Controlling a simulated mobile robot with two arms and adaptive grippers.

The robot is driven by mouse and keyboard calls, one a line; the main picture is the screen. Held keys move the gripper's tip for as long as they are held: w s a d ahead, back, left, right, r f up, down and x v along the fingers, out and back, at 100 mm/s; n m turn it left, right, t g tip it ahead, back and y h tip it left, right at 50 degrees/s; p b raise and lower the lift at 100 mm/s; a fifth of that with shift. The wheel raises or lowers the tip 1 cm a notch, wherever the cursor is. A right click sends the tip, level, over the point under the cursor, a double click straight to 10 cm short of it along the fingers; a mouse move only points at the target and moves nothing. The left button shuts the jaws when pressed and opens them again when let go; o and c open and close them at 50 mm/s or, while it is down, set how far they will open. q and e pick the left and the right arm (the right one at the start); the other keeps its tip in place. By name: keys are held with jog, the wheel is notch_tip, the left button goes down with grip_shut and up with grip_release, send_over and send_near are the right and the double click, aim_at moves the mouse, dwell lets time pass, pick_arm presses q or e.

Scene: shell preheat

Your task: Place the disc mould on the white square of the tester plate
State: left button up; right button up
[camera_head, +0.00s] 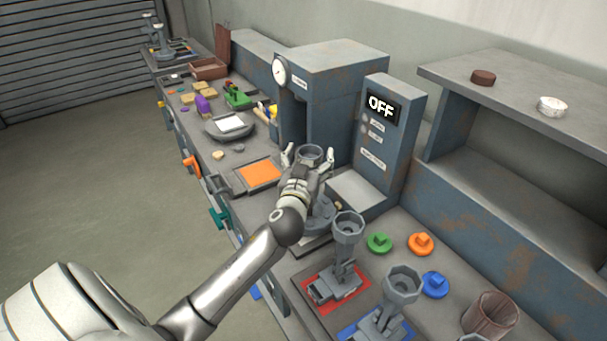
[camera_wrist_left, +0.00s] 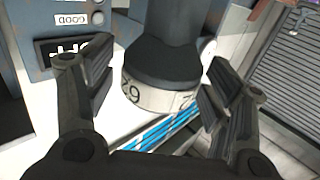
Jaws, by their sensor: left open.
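My left gripper (camera_head: 309,153) is open, its fingers on either side of a grey round cup-like piece (camera_head: 311,150). In the left wrist view, a dark rounded piece with a pale marked band (camera_wrist_left: 160,95) shows between the spread fingers of this gripper (camera_wrist_left: 155,83); contact is not clear. I cannot tell whether this is the disc mould. A dark round plate (camera_head: 229,135) with a white square (camera_head: 230,122) on top lies further back on the bench, left of the gripper. The white square looks bare. My right gripper is not in view.
Octagonal cups (camera_head: 348,226) on stands occupy the near bench, beside green (camera_head: 379,242), orange (camera_head: 421,243) and blue knobbed discs (camera_head: 434,284). A grey box with an OFF display (camera_head: 382,106) stands behind the gripper. An orange pad (camera_head: 260,172) lies to its left.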

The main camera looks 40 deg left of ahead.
pick_arm(q)
jog(key=b+v, duration=0.2)
jog(key=v, duration=0.9)
jog(key=shift+s+b, duration=0.15)
jog(key=shift+b, duration=0.15)
